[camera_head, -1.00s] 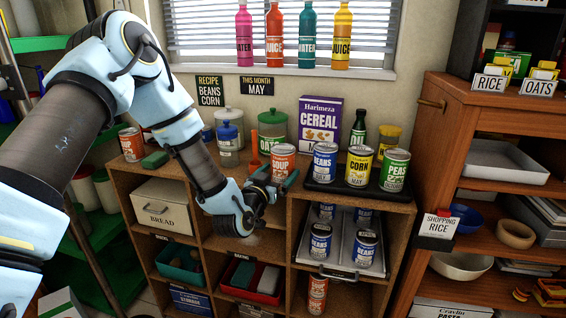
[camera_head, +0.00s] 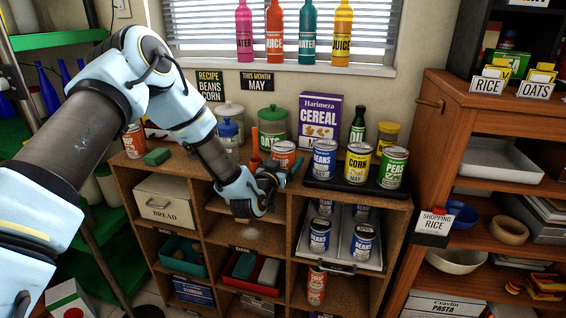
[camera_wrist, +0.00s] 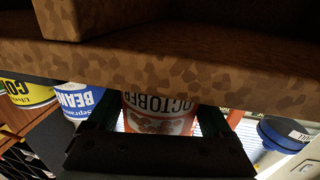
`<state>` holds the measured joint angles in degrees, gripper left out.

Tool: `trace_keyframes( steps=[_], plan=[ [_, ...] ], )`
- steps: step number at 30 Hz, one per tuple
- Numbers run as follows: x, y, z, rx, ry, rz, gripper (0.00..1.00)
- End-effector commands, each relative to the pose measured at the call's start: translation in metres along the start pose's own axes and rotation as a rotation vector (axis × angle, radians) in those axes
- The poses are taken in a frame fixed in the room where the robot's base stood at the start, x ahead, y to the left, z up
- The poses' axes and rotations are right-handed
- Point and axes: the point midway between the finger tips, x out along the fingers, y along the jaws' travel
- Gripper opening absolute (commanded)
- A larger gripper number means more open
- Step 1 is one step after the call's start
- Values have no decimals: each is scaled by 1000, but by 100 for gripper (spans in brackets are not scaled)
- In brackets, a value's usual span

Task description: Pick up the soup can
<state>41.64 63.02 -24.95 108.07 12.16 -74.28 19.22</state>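In the upside-down wrist view, the soup can (camera_wrist: 160,115) shows the word OCTOBER and sits between the two fingers of my gripper (camera_wrist: 160,128). Narrow bright gaps show beside the can, so the fingers look open around it. The shelf board hides part of the can in that view.
The shelf board's edge (camera_wrist: 180,78) is close to the wrist camera. The beans can (camera_head: 324,158), corn can (camera_head: 358,162) and peas can (camera_head: 392,167) stand on a dark tray to the right.

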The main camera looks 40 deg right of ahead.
Motion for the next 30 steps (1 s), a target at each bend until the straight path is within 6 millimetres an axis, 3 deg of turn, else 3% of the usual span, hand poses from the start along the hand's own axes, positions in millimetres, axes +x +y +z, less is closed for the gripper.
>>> trace_keyframes(
  steps=[2,19,30],
  plan=[
    [0,0,0,0,0,0,65],
    [0,0,0,0,0,0,1],
    [0,0,-4,1,3,0,0]
  ],
)
